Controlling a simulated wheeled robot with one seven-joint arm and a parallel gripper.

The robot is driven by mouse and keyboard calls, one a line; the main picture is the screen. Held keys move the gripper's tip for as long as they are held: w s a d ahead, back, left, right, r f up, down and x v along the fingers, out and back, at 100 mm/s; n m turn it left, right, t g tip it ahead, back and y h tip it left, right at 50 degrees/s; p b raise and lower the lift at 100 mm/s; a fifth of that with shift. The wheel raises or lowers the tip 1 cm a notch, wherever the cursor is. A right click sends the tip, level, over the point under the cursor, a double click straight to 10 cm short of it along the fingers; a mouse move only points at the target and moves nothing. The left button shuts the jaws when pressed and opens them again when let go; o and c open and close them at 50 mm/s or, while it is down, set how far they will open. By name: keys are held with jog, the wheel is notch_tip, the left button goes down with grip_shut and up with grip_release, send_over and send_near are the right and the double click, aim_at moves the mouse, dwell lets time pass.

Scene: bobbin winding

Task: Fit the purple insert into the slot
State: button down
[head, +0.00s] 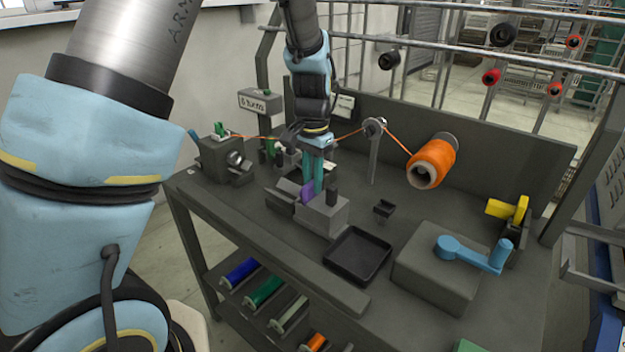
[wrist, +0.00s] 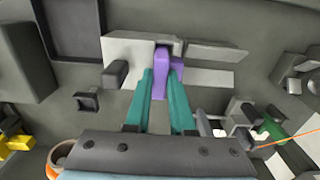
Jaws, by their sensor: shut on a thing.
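The purple insert (head: 307,192) is upright between the teal fingertips of my gripper (head: 313,181), beside the light grey block (head: 327,216) on the bench. In the wrist view the insert (wrist: 160,66) shows between the two fingers of my gripper (wrist: 161,80), which are shut on it. Its far end meets a dark gap in the light grey block (wrist: 125,48), which looks like the slot. How deep the insert sits in the gap is hidden.
A black tray (head: 357,257) lies just in front of the block. An orange spool (head: 432,161) with thread running left stands at the back right. A grey box with a blue crank (head: 475,252) is at the front right. Small dark posts stand near the block.

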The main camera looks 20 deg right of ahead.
jog(key=shift+r+p, duration=3)
jog(key=shift+r, duration=0.75)
